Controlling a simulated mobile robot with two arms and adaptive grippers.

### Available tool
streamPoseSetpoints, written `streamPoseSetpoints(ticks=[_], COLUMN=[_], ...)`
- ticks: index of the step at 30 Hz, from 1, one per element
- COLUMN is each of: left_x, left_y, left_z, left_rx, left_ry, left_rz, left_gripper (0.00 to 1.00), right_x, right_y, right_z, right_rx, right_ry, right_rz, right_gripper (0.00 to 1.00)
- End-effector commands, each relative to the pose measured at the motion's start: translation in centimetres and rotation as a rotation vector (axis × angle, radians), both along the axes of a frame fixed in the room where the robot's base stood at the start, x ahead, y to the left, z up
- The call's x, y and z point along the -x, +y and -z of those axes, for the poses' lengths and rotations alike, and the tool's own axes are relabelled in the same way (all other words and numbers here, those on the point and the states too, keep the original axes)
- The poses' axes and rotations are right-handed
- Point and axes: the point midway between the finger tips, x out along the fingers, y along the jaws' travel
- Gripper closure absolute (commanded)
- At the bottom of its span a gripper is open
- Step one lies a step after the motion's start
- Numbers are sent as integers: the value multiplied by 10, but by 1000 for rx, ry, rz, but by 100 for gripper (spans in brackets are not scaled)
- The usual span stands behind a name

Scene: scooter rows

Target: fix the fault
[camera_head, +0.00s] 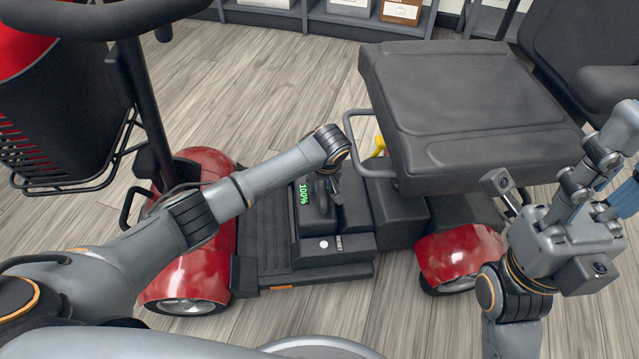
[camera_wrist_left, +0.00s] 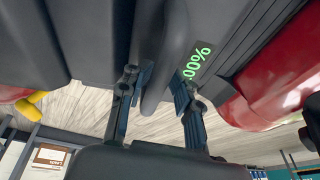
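A mobility scooter with red fenders (camera_head: 463,252) and a raised dark seat (camera_head: 465,105) stands in front of me. On its deck is a dark battery unit with a green 100% display (camera_head: 304,194), which also shows in the left wrist view (camera_wrist_left: 195,62). A white round button (camera_head: 323,243) beside a RESET label is on its near side. My left gripper (camera_head: 325,195) is over the unit. Its fingers (camera_wrist_left: 158,98) are apart on either side of a dark handle (camera_wrist_left: 156,75); contact is unclear. A yellow part (camera_head: 378,146) shows below the seat. My right gripper (camera_head: 603,195) is open and empty at right.
The steering column (camera_head: 148,100) and black basket (camera_head: 70,120) are at left. A metal seat bar (camera_head: 362,150) is close to my left gripper. Another dark seat (camera_head: 585,45) is at right. Shelves with boxes (camera_head: 400,11) line the back. Wood floor (camera_head: 265,80) is clear behind the scooter.

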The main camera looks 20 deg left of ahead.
Motion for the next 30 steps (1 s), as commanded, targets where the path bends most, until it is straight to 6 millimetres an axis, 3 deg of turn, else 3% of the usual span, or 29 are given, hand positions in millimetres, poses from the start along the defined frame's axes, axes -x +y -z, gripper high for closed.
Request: streamPoseSetpoints(ticks=[9,13,30], left_x=[3,4,24], left_y=[1,-1,-19], left_z=[5,-3,-104], left_rx=[-2,-1,1], left_ry=[8,6,0], left_rz=[-1,0,0], left_gripper=[56,56,56], right_x=[1,1,1], right_y=[0,0,0], right_z=[-2,-3,-2], right_rx=[5,5,1], right_ry=[-10,-12,-8], right_rz=[0,0,-1], right_gripper=[62,62,62])
